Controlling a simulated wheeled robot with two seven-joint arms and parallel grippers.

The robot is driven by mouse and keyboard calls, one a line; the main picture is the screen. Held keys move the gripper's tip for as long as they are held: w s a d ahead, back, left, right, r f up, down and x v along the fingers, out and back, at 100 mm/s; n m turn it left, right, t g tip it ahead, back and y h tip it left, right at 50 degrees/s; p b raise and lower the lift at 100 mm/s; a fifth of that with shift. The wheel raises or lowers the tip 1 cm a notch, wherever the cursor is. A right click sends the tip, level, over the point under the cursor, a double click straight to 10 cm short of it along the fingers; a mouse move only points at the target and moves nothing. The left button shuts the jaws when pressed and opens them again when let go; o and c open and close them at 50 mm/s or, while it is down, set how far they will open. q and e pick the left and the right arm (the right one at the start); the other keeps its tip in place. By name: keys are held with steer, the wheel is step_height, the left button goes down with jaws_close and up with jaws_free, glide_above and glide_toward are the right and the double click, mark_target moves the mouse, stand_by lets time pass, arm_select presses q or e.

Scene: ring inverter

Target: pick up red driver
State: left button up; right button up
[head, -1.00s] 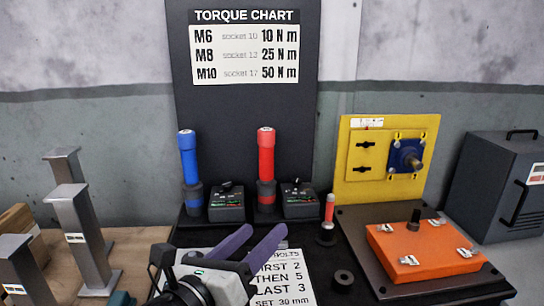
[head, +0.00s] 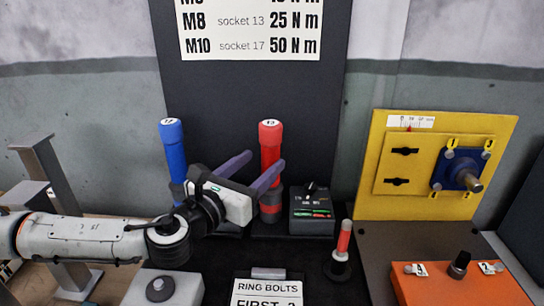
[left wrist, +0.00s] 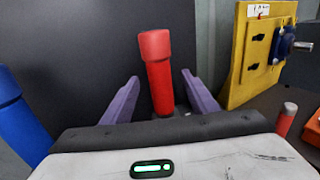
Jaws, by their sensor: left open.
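The red driver (head: 270,145) stands upright in its holder in front of the dark back panel, with a dark band low on its body. In the left wrist view the red driver (left wrist: 157,70) rises between my left gripper's two purple fingers. My left gripper (head: 252,172) is open, its fingers reaching toward the driver's lower part. One finger passes in front of the driver in the head view. I see a gap on both sides of the driver in the left wrist view. My right gripper is not in view.
A blue driver (head: 172,145) stands to the left, partly behind my gripper. A control box (head: 312,208) is right of the red driver. A yellow panel (head: 385,160) and an orange box (head: 440,285) are at the right.

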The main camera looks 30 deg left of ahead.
mark_target(266, 155)
arm_select(q)
steer(key=shift+w+p, duration=0.55)
steer(key=shift+w, duration=2.2)
steer(key=c, duration=1)
steer(key=shift+r, duration=0.25)
steer(key=c, duration=0.3)
